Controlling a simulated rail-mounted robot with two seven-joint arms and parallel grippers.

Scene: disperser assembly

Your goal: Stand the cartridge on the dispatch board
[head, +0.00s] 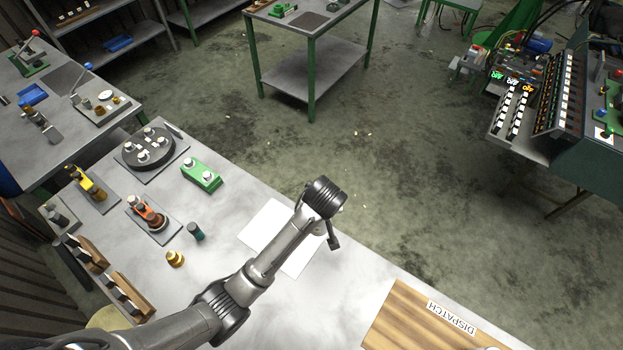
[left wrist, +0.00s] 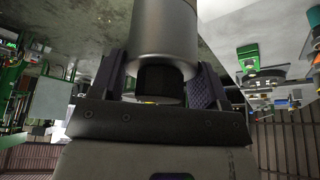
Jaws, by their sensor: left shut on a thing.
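My left gripper (left wrist: 160,80) is shut on a smooth grey metal cylinder, the cartridge (left wrist: 165,35), in the left wrist view. A dark band shows at its end between the two fingers. In the head view my left arm reaches over the bench's front edge; its wrist hides most of the gripper, and I cannot make out the cartridge there. The dispatch board (head: 410,318) is a striped wooden board at the bottom right with a white "DISPATCH" label. The gripper is up and left of it in the picture, apart from it. My right gripper is not in view.
On the bench a white sheet (head: 262,222) lies under my arm. A green block (head: 202,176), a dark round fixture (head: 150,150), a brass part (head: 175,259) and a dark green-capped cylinder (head: 195,232) stand left of it. The bench between sheet and board looks clear. A small white thing touches the bottom picture edge by the board.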

